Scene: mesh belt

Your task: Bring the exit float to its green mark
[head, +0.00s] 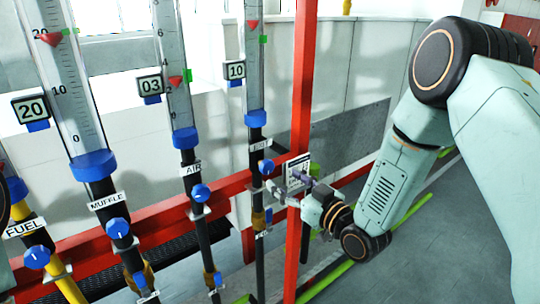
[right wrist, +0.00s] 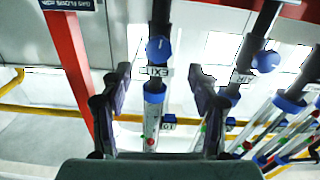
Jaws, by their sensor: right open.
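The exit tube (head: 254,85) is the rightmost clear tube in the head view, with a blue lower collar and a display reading 10. Its red float (head: 253,23) sits a little above the green mark (head: 263,39). Below are the EXIT label (head: 261,144) and its blue knob (head: 266,167). My right gripper (head: 282,186) is open and empty, close to this knob, just right of and below it. In the right wrist view the picture is upside down, and the knob (right wrist: 158,50) shows between the two spread fingers; contact cannot be told. My left gripper is out of view.
A red upright post (head: 302,80) stands just right of the exit pipe, with a small notice (head: 297,170) behind my right gripper. The AIR knob (head: 201,192), MUFFLE knob (head: 117,228) and FUEL knob (head: 37,257) are to the left. A red rail (head: 160,215) runs behind the pipes.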

